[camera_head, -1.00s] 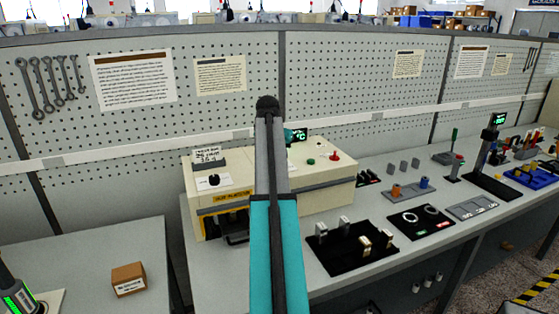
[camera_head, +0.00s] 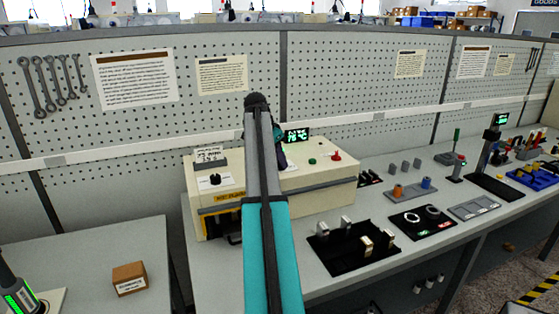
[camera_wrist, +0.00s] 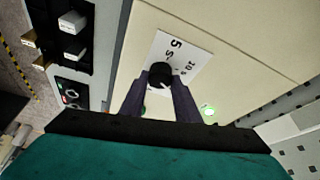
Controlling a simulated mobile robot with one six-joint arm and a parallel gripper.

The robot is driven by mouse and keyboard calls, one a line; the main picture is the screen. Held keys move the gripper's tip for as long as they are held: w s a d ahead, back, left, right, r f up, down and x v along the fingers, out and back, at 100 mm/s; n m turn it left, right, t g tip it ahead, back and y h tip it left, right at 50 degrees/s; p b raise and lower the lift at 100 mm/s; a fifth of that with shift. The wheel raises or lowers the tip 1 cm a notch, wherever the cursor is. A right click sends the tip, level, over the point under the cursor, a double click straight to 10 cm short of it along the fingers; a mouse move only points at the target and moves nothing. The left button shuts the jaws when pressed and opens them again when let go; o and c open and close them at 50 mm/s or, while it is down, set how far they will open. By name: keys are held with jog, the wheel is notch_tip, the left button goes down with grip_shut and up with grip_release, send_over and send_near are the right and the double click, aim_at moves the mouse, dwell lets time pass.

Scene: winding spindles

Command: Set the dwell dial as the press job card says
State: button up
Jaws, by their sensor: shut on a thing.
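The dwell dial is a black round knob (camera_wrist: 160,73) on a white plate (camera_wrist: 186,50) marked "5 s" and "10 s" in the wrist view. My gripper (camera_wrist: 160,82) is shut on this knob, with one dark finger on each side. The exact pointer setting is hard to tell. In the head view my gripper (camera_head: 282,159) is over the top of the cream press (camera_head: 330,176), and my arm hides the dial. A small job card (camera_head: 209,156) stands at the press's back left; its writing is too small to read surely.
A second black knob (camera_head: 215,179) sits on the press's left side. A display (camera_head: 297,135) reads about 76 °C. A green button (camera_head: 312,161) and a red one (camera_head: 336,156) are to the right. A black tray (camera_head: 340,262) with blocks stands in front.

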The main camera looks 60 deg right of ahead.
jog(key=o, duration=1)
jog(key=b+v, duration=0.3)
jog(key=v, duration=1)
jog(key=shift+a+r, duration=0.15)
jog(key=shift+r, duration=0.25)
jog(key=shift+f, duration=0.1)
